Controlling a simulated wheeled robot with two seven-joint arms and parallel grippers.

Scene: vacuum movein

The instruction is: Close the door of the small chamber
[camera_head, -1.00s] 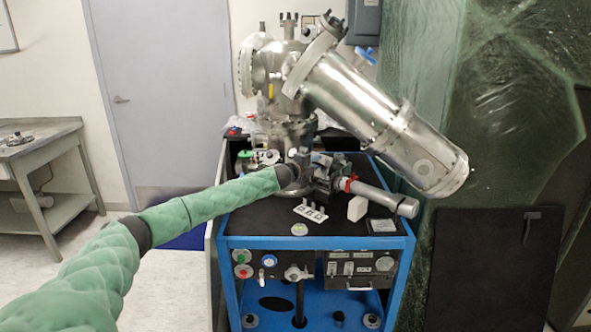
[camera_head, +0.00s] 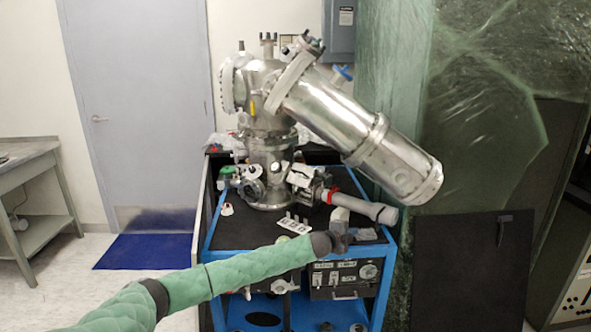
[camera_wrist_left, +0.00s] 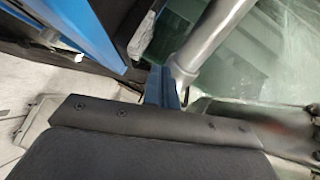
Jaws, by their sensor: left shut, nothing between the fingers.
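The small chamber (camera_head: 308,186) is a small grey metal assembly on the black top of the cart, right of the steel column's foot. A silver tube (camera_head: 362,207) with a red ring runs from it to the right. I cannot tell the door's position at this size. My left gripper (camera_head: 346,236) is shut and empty over the cart's front right part, in front of the tube and apart from the small chamber. In the left wrist view its fingers (camera_wrist_left: 162,86) are together, close beside the silver tube (camera_wrist_left: 212,38). My right gripper is not in view.
A large steel cylinder (camera_head: 350,130) slopes over the cart's right side. The blue cart frame (camera_head: 388,262) edges the front. Green plastic sheeting (camera_head: 390,100) hangs at right.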

